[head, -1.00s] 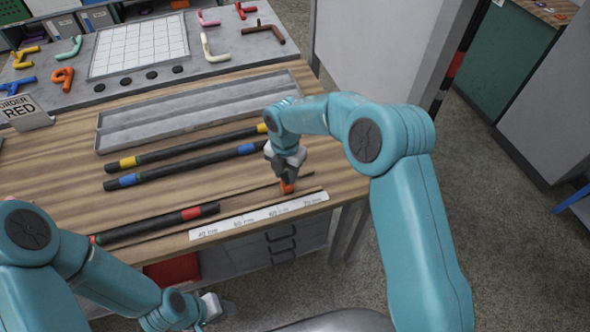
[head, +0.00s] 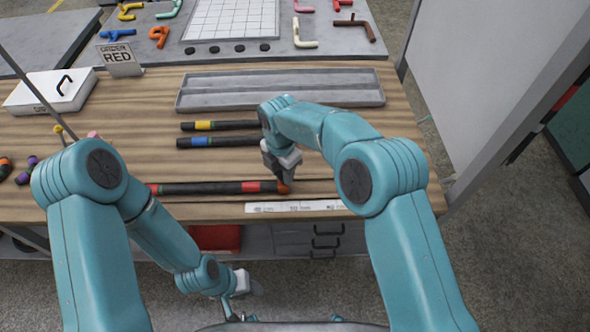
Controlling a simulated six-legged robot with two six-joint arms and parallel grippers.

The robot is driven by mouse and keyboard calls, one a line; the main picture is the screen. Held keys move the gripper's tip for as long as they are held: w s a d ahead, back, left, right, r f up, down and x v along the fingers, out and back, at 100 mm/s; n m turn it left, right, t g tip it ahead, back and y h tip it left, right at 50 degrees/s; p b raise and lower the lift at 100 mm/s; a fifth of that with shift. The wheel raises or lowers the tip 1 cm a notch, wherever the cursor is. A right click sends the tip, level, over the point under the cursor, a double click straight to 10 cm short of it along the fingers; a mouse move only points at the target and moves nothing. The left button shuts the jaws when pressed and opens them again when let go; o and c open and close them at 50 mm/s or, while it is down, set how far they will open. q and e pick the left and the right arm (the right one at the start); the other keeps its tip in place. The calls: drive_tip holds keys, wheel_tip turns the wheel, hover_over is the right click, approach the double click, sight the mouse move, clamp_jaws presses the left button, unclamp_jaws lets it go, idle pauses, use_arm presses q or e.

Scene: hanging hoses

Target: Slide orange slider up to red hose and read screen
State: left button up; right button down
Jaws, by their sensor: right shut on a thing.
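The hose with red bands (head: 215,188) lies along the table's front edge, black between its bands. The small orange slider (head: 283,189) is at that hose's right end, touching it or very close. My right gripper (head: 283,180) points down and is shut on the slider. A white scale strip (head: 300,207) with cm marks lies just in front; its numbers are too small to read. My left gripper (head: 243,286) hangs in front of the table, below its edge, away from everything; its jaws are unclear. I make out no screen reading.
Behind lie a yellow-banded hose (head: 220,125) and a blue-banded hose (head: 218,142), partly hidden by my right arm. A grey tray (head: 220,98) is further back. A sign (head: 119,58) reads ORDER RED. A white box with a black handle (head: 50,92) stands at left.

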sight(280, 175)
drive_tip(key=shift+a, duration=0.35)
drive_tip(key=c, duration=0.7)
unclamp_jaws()
drive_tip(key=shift+c, duration=0.2)
drive_tip(key=shift+a, duration=0.1)
drive_tip(key=shift+d+r, duration=0.15)
drive_tip(key=shift+d, duration=0.05)
wheel_tip(280, 175, up, 16)
drive_tip(key=shift+a, duration=0.2)
